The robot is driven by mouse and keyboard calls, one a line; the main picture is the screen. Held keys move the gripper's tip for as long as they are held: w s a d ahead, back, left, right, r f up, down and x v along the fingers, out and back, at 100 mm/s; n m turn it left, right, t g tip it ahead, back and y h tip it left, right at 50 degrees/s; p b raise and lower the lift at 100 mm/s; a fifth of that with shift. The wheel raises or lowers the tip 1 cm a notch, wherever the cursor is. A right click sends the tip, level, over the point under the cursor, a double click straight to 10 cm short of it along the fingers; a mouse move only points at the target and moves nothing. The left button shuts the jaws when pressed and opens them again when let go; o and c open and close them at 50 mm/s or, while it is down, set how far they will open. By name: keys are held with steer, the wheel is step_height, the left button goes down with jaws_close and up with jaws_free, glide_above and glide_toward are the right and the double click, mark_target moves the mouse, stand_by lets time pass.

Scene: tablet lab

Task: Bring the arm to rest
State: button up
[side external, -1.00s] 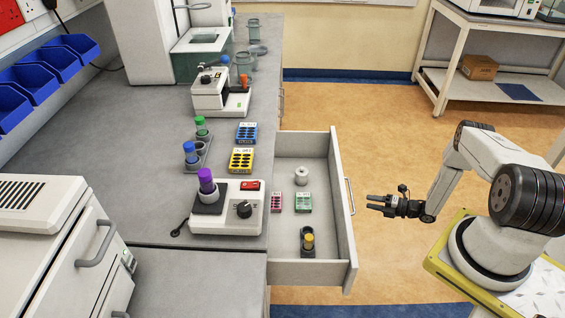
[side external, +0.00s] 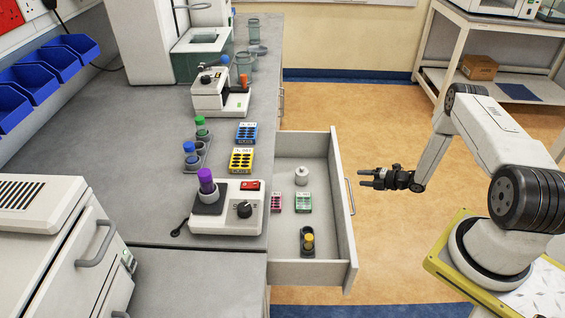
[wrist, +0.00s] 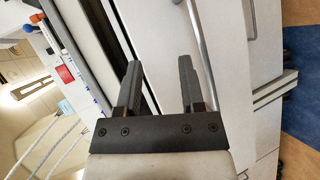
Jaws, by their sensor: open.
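My gripper (side external: 368,178) is open and empty in the side view. It hangs in the air just right of the open drawer (side external: 345,215), close to the drawer's handle (side external: 350,196). In the wrist view my gripper (wrist: 160,82) shows its two black fingers apart with nothing between them. Behind them are a white front and a long handle bar (wrist: 203,50).
The drawer holds a white knob-topped weight (side external: 301,175), a pink box (side external: 275,202), a green box (side external: 304,202) and a yellow-capped vial (side external: 308,241). The bench (side external: 150,140) carries a device with a purple-capped tube (side external: 206,181). Open floor (side external: 400,110) lies behind the arm.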

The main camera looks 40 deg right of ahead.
steer(key=w+a+r+m+g+h, duration=0.25)
steer(key=w+r+m, duration=0.35)
steer(key=r, duration=0.4)
steer(key=w+a+r+m+g+h, duration=0.2)
steer(key=a+r+m, duration=0.3)
steer(key=r, duration=0.4)
steer(key=s+a+r+m+g, duration=0.3)
steer(key=s+a+r+m, duration=0.1)
steer(key=s+a, duration=0.5)
steer(key=s+a+r+m+g, duration=0.3)
steer(key=s+a+r+m, duration=0.2)
steer(key=s+a+r, duration=0.2)
steer(key=s+a, duration=0.2)
steer(key=a, duration=0.2)
steer(key=shift+s+a+y, duration=0.2)
steer(key=shift+s+y, duration=0.15)
steer(key=shift+s, duration=0.05)
